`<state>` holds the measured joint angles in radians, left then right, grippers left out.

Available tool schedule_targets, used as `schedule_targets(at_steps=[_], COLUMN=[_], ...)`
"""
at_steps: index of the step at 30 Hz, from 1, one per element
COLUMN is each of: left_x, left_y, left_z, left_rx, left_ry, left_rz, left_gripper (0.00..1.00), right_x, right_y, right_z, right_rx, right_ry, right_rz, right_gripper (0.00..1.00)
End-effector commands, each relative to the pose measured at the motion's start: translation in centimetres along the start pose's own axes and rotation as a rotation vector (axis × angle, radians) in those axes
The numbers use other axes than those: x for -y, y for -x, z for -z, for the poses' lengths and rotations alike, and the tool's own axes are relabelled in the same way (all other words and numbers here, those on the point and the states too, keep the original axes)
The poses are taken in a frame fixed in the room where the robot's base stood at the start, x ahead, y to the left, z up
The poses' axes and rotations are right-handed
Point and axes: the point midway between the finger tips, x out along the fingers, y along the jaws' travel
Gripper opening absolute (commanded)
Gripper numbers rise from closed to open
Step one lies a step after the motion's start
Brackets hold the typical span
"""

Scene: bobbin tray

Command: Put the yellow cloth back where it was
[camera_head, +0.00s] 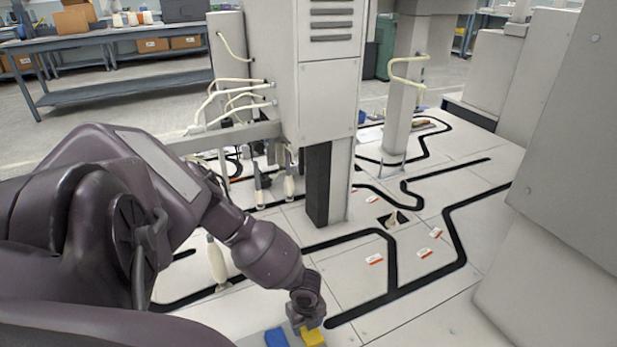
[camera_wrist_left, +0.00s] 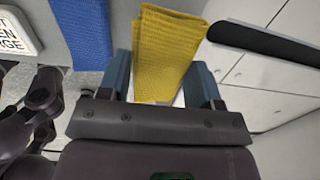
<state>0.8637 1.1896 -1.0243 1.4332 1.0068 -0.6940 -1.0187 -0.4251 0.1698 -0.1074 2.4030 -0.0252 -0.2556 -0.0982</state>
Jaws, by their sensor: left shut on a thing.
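The yellow cloth (camera_head: 313,337) shows at the bottom of the head view, just below my left gripper (camera_head: 308,322). In the left wrist view the folded yellow cloth (camera_wrist_left: 165,52) stands between the two blue-grey fingers of my left gripper (camera_wrist_left: 162,85), which is shut on it. A blue cloth (camera_head: 276,337) lies beside it to the left on a grey surface; it also shows in the left wrist view (camera_wrist_left: 75,38). Whether the yellow cloth touches the surface below is not clear. My right gripper is not in view.
The grey tray surface (camera_head: 252,340) is cut off by the bottom edge. A white sign with black lettering (camera_wrist_left: 16,36) lies left of the blue cloth. White panels with black tracks (camera_head: 392,290) spread to the right. A white column cabinet (camera_head: 330,110) stands behind.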

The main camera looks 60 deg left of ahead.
Motion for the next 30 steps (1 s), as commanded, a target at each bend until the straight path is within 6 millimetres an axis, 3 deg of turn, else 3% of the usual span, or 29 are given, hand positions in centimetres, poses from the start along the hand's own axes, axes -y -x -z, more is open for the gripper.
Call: schedule_targets(at_steps=[7, 15, 16, 20, 30], left_x=[-0.4, -0.1, -0.1, -0.1, 0.0], left_y=[-3.7, -3.9, -3.9, -3.9, -3.6], left_z=[0.1, 0.0, 0.0, 0.0, 0.0], left_rx=[-0.001, 0.000, 0.000, 0.000, 0.000], left_ry=[0.001, 0.000, 0.000, 0.000, 0.000], left_rz=[-0.009, -0.001, -0.001, -0.001, 0.000], left_gripper=[0.40, 0.36, 0.61, 0.81, 0.84], right_x=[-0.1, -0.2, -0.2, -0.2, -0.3], right_y=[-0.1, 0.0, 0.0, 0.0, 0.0], right_z=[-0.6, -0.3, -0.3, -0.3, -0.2], right_rx=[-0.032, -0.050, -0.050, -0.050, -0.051], right_ry=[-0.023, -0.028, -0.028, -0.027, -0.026], right_rz=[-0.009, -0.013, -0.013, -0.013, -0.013], right_gripper=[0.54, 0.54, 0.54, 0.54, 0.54])
